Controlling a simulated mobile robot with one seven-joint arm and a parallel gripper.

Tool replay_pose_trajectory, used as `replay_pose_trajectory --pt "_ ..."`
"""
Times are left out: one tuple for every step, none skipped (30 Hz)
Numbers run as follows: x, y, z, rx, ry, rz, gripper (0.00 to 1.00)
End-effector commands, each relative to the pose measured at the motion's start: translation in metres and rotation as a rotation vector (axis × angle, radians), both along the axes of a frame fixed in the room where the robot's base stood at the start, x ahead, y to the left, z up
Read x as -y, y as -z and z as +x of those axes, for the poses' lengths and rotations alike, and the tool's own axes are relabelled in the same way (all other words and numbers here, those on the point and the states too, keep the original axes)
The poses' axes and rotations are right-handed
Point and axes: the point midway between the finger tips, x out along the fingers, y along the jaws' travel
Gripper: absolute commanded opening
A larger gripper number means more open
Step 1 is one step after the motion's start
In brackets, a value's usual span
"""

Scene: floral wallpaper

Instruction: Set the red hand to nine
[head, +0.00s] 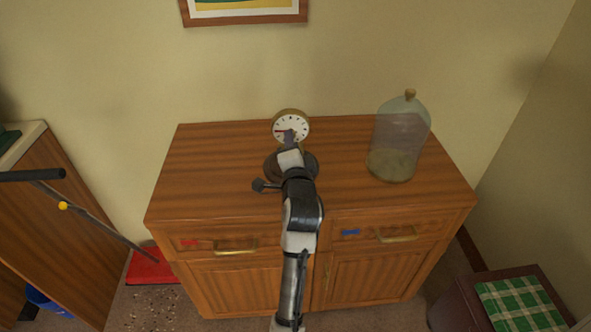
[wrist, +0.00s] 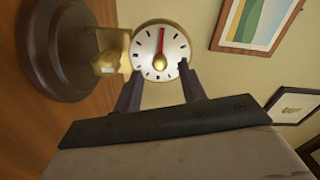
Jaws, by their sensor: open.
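The round white dial (head: 297,124) has a brass rim, black tick marks and a dark round base (head: 311,164) on the cabinet top. In the wrist view the dial (wrist: 147,48) appears turned on its side, with its brass stand (wrist: 110,55) and base (wrist: 60,45) to the left. The red hand (wrist: 162,34) points up in that picture. In the head view the red hand (head: 281,131) points left, at about the nine position. My gripper (wrist: 159,70) is open in front of the dial, fingers apart below the brass centre knob (wrist: 159,60); contact cannot be told.
A glass bell jar (head: 400,135) with a cork-coloured knob stands on the right of the wooden cabinet (head: 215,165). The cabinet top is clear left of the dial. A framed picture (head: 245,17) hangs above. A stool with a green checked cloth (head: 520,305) is at lower right.

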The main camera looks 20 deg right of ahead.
Motion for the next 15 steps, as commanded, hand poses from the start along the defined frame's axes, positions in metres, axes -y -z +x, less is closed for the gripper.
replay_pose_trajectory --pt "-0.003 0.004 -0.012 0.000 0.001 -0.002 0.41" --pt "-0.005 0.004 -0.019 0.000 0.001 -0.002 0.41" --pt "-0.008 0.004 -0.028 -0.001 0.001 -0.003 0.41" --pt "-0.010 0.004 -0.035 0.000 0.001 -0.002 0.41" --pt "-0.012 0.004 -0.041 -0.001 0.001 -0.002 0.41" --pt "-0.014 0.003 -0.050 0.000 0.001 -0.002 0.41" --pt "-0.016 0.004 -0.056 0.000 0.001 -0.002 0.41" --pt "-0.017 0.003 -0.062 0.000 0.001 -0.002 0.41" --pt "-0.020 0.003 -0.069 -0.001 0.000 -0.001 0.41" --pt "-0.021 0.003 -0.073 0.000 0.000 -0.001 0.41" --pt "-0.022 0.002 -0.078 0.001 0.001 0.000 0.41" --pt "-0.023 0.002 -0.083 0.000 0.001 0.000 0.41" --pt "-0.024 0.002 -0.086 0.000 0.001 0.000 0.41" --pt "-0.025 0.002 -0.089 0.000 0.001 0.000 0.41" --pt "-0.026 0.001 -0.092 0.000 0.001 0.000 0.41"
